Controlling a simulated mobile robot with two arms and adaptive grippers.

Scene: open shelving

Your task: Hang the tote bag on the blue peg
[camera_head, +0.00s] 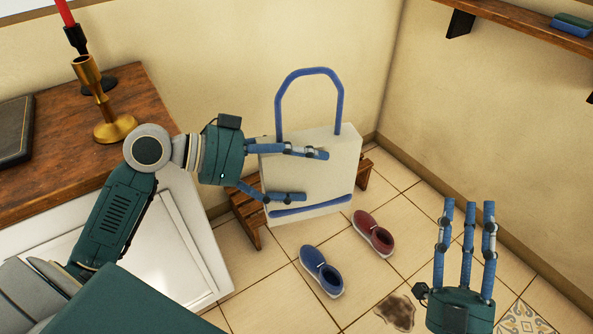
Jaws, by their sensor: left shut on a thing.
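The tote bag (338,165) is a white, boxy bag with a blue loop handle (310,72) standing up and a blue stripe low on its front. It is upright in the middle of the view. My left gripper (316,176) is shut on the bag's left side, with blue fingers across its front. Any finger behind the bag is hidden. My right gripper (468,208) is open and empty at the lower right, fingers pointing up the picture, apart from the bag. No blue peg shows in this view.
A low wooden stool (249,222) is partly hidden behind the bag. A blue shoe (322,271) and a red shoe (373,234) lie on the tiled floor. A wooden-topped cabinet (60,168) with candlesticks stands left. A wall shelf (520,25) is at upper right.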

